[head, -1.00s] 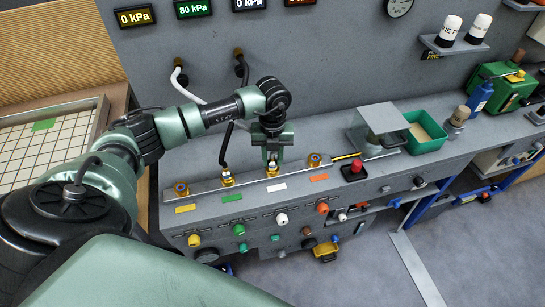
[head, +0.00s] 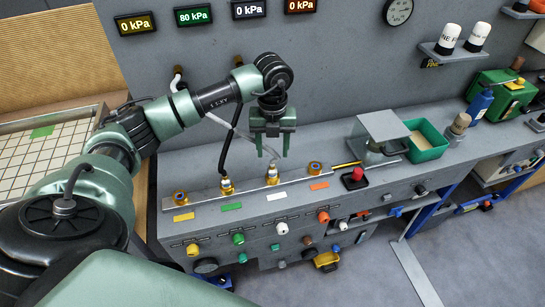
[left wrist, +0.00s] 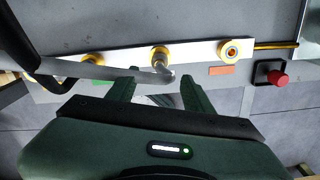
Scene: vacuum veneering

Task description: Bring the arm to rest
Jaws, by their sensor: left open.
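My left gripper (head: 272,154) is open, fingers pointing down, above the valve rail. Its two fingers also show in the left wrist view (left wrist: 157,88), apart. Below it, a grey-white hose (head: 262,150) ends in a brass fitting (head: 272,177) on the rail, above the white label. In the left wrist view the hose end (left wrist: 164,70) shows just ahead of the fingers; nothing is seen clamped between them. My left arm reaches in from the left across the bench. My right gripper is not in view.
A black hose joins the fitting (head: 226,186) above the green label. Bare ports stand at the yellow and orange labels. A red button (head: 357,175), a green tray (head: 428,151) and bottles stand to the right. The wall carries pressure displays (head: 193,15), one reading 80 kPa.

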